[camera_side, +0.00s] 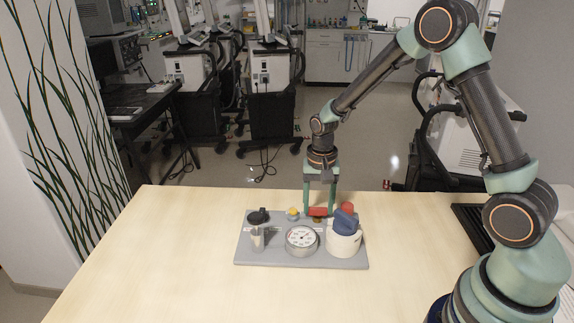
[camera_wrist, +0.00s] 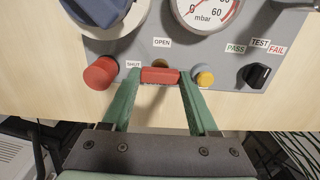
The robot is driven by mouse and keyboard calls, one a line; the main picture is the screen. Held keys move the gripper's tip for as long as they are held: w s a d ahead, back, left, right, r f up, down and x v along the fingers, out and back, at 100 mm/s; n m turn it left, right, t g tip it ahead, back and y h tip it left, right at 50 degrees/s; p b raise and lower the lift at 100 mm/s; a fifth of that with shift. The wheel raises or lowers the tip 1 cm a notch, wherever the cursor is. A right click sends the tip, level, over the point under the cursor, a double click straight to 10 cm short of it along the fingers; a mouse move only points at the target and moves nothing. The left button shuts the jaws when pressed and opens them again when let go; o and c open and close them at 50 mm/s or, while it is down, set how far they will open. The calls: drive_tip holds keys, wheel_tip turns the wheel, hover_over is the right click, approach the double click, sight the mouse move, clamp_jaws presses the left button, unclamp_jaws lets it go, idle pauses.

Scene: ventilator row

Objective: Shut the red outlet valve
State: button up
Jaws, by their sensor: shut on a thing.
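The red outlet valve handle (camera_wrist: 160,76) is a short red bar above a brass-coloured body (camera_wrist: 160,64). In the wrist view it lies crosswise, with the OPEN label (camera_wrist: 162,42) beyond it and the SHUT label (camera_wrist: 133,65) by its left end. My gripper (camera_wrist: 157,82) is shut on the handle, one green finger at each end. In the side view my gripper (camera_side: 319,211) points straight down at the back of the grey panel (camera_side: 275,261), with the red handle (camera_side: 318,211) between its fingertips. The valve body is mostly hidden.
A red button (camera_wrist: 100,73) and a yellow knob (camera_wrist: 205,78) stand close on either side of my fingers. The panel also bears a gauge (camera_side: 302,240), a blue knob (camera_side: 345,220) on a white cylinder, and a black selector (camera_wrist: 257,75). The table (camera_side: 150,260) around is clear.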

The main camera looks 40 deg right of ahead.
sight(318, 209)
idle(0.4)
drive_tip(key=o, duration=1.4)
wheel_tip(318, 209, up, 12)
drive_tip(key=shift+r, duration=0.1)
drive_tip(key=s+a+r+n+t, duration=0.1)
drive_tip(key=s+r+n+t, duration=0.1)
drive_tip(key=s+r+n, duration=0.1)
drive_tip(key=s+a+r+n+t, duration=0.1)
drive_tip(key=s+r+n, duration=0.2)
drive_tip(key=s, duration=0.2)
drive_tip(key=s+a+r+n+t, duration=0.2)
drive_tip(key=s+r+n, duration=0.1)
drive_tip(key=s, duration=0.1)
drive_tip(key=shift+s+t, duration=0.3)
drive_tip(key=shift+s, duration=0.1)
